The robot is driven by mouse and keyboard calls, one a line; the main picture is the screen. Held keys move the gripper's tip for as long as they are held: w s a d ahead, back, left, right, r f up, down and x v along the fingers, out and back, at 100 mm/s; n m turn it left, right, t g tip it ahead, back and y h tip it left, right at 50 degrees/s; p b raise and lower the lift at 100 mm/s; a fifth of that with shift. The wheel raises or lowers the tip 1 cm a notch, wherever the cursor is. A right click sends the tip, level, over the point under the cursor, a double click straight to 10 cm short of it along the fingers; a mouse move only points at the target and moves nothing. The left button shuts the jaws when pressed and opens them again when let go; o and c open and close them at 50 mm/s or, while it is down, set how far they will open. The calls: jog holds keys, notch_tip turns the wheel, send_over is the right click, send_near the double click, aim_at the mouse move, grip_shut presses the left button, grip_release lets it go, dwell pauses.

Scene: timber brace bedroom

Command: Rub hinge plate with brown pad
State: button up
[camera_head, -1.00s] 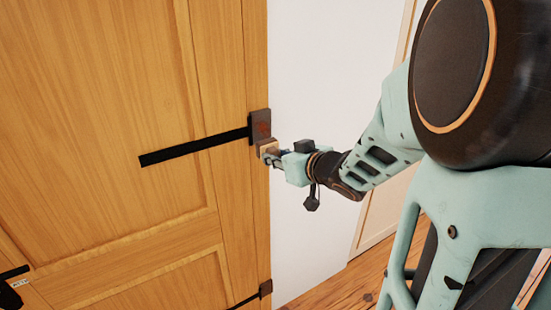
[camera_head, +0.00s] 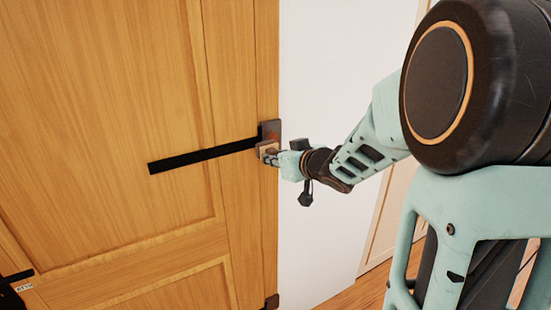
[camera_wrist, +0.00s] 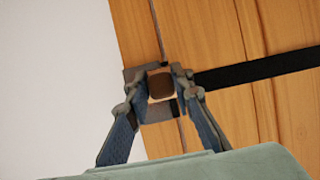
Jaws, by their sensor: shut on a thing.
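The hinge plate (camera_head: 271,130) is a dark grey square with a reddish-brown patch, at the right edge of the wooden door, joined to a long black strap. It also shows in the wrist view (camera_wrist: 158,112), partly hidden behind the pad and fingers. My gripper (camera_head: 270,154) is shut on the brown pad (camera_head: 266,149), a small block with a tan side. In the wrist view the pad's dark brown face (camera_wrist: 160,86) sits between both fingertips, in front of the plate. I cannot tell whether the pad touches the plate.
The wooden door (camera_head: 110,100) fills the left side, with the black strap (camera_head: 205,156) running across it. A lower hinge (camera_head: 271,301) shows at the bottom edge. A black handle (camera_head: 12,290) is at lower left. White wall (camera_head: 325,90) stands right of the door.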

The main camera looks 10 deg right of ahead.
jog(key=shift+w+a, duration=0.3)
jog(key=shift+w, duration=0.6)
dwell(0.4)
